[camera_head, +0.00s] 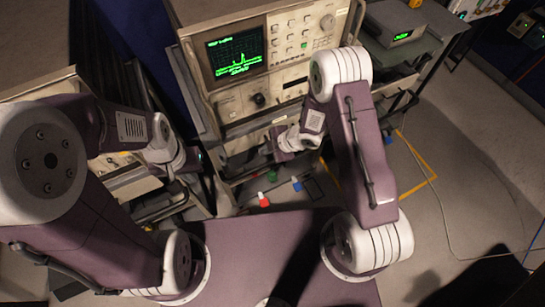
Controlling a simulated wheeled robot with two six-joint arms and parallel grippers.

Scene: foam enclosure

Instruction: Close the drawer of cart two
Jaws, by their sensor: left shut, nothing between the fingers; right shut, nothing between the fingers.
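A cart (192,88) stands ahead of me with a large instrument with a green-lit screen (236,54) on it. I cannot read a number on any cart, so I cannot tell which is cart two. Below the instrument is a pale front panel (243,134), partly hidden by my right gripper; I cannot tell whether it is a drawer or how far out it is. My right gripper (277,138) is shut and empty in front of the cart's lower right part. My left gripper (190,161) is shut and empty at the cart's lower left, partly hidden by its own wrist.
Another cart or bench (40,84) stands at the left, mostly behind my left arm. A dark table (440,42) with a small device (394,22) is at the right. Small red (263,200) and blue (296,184) items show low down. A cable (440,205) crosses the open floor at right.

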